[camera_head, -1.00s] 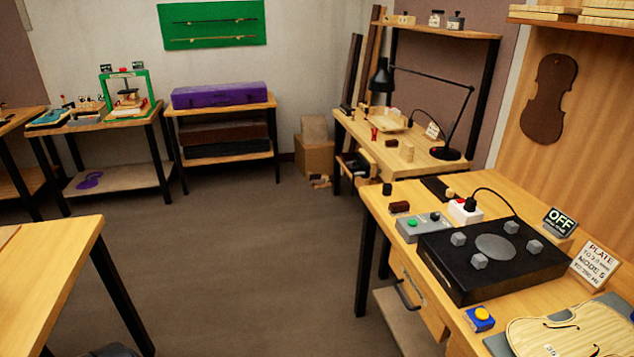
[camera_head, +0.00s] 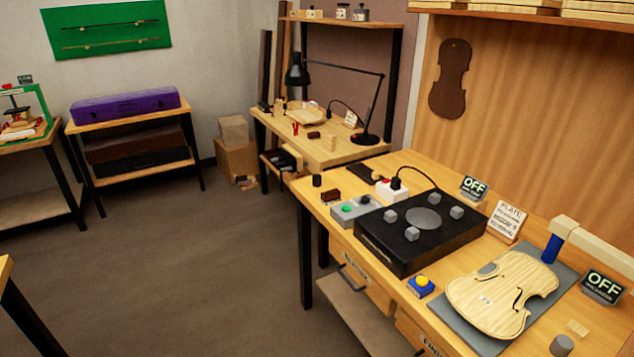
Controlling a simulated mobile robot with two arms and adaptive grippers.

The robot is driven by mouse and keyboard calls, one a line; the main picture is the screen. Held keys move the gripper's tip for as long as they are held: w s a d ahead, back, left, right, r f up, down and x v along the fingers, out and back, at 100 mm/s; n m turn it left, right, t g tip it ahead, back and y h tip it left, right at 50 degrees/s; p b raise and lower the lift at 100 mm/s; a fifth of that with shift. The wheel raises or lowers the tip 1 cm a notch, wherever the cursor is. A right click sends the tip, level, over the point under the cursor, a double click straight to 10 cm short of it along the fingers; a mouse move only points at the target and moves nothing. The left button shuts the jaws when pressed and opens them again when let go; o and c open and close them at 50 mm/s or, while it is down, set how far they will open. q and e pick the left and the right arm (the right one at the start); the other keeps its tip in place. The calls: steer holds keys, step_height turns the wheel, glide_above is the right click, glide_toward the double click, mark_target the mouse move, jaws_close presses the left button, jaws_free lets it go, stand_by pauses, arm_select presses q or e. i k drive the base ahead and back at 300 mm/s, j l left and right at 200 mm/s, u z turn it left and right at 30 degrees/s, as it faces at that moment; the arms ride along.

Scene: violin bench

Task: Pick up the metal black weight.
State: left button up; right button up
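A small black cylinder (camera_head: 317,180), which looks like the black weight, stands upright at the far left corner of the right-hand workbench (camera_head: 322,206). It is beside a dark reddish-brown block (camera_head: 331,196). A grey cylinder (camera_head: 562,345) stands at the bottom right of the same bench, partly cut by the frame edge. Neither of my grippers shows in the head view.
The bench also holds a grey control box (camera_head: 356,210), a black plate device (camera_head: 420,232), a blue box with a yellow button (camera_head: 421,286) and a violin plate (camera_head: 500,297) on a grey mat. The floor (camera_head: 210,270) left of the bench is clear.

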mark_target(316, 177)
steer(key=i+j+z, duration=0.1)
steer(key=z, duration=0.3)
steer(key=i+j+z, duration=0.1)
steer(key=z, duration=0.3)
steer(key=j+z, duration=0.25)
steer(key=z, duration=0.15)
steer(key=i, duration=0.05)
